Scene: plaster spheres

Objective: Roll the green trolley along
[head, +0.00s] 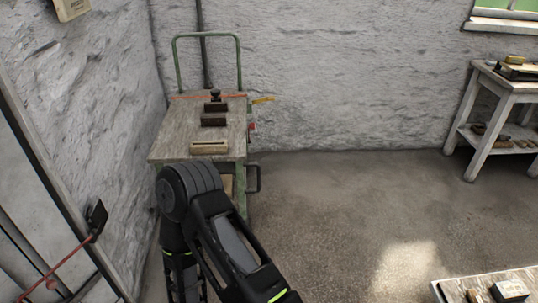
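The green trolley (181,110) stands left of the middle in the corner, against the rough walls. It has a tall green tubular handle at its far end and a worn wooden top. On the top lie two dark blocks (214,119), one with a knob, and a pale wooden block (209,147) near the front edge. A bent black arm of mine rises in front and hides much of the trolley's lower part. Its wheels are not visible. Neither of my grippers shows, so contact with the trolley cannot be seen.
A wooden bench (492,98) with tools stands at the right wall. A low table corner (490,281) shows at bottom right. A dark-edged panel with a black fitting (97,217) is at the left. The floor (340,190) right of the trolley is clear.

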